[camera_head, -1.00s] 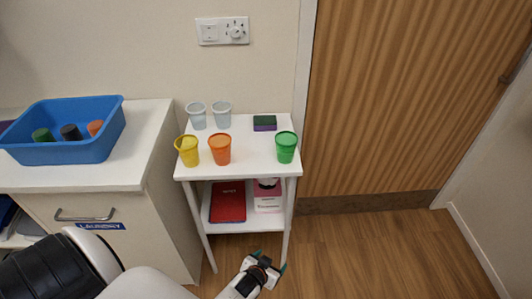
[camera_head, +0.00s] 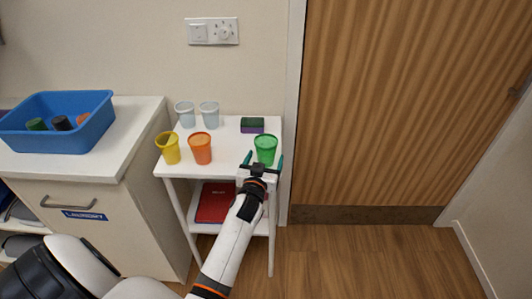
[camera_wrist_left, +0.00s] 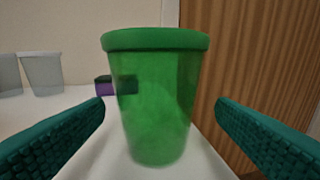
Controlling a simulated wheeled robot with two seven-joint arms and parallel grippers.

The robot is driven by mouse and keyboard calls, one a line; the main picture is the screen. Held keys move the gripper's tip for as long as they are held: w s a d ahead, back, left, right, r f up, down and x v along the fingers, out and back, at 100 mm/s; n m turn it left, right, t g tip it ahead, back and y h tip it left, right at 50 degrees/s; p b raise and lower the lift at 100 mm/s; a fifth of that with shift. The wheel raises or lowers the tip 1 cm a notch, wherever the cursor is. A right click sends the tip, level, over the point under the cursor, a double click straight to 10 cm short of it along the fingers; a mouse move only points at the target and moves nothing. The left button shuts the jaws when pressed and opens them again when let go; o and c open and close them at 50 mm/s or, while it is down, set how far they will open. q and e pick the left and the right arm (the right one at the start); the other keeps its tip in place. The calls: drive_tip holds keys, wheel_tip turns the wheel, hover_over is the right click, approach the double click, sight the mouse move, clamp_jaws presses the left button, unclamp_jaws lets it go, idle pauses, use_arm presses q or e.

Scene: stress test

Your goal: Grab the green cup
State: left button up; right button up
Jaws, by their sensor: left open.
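The green cup (camera_head: 265,147) stands upright near the right front edge of the small white table. In the left wrist view the green cup (camera_wrist_left: 158,100) is see-through and fills the middle of the picture. My left gripper (camera_head: 263,161) is open, with one teal finger on each side of the cup. In the left wrist view both fingertips of my left gripper (camera_wrist_left: 160,112) lie left and right of the cup, with gaps showing. The right gripper is not in view.
An orange cup (camera_head: 201,148) and a yellow cup (camera_head: 168,147) stand left on the white table (camera_head: 228,152). Two clear cups (camera_head: 209,114) and a sponge (camera_head: 252,125) are behind. A blue bin (camera_head: 85,136) sits on the left counter. A wooden door (camera_head: 400,110) is at right.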

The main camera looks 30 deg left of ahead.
use_arm(q)
drive_tip(key=x, duration=0.5)
drive_tip(key=shift+a+f, duration=0.15)
drive_tip(key=shift+c, duration=0.3)
drive_tip(key=c, duration=1)
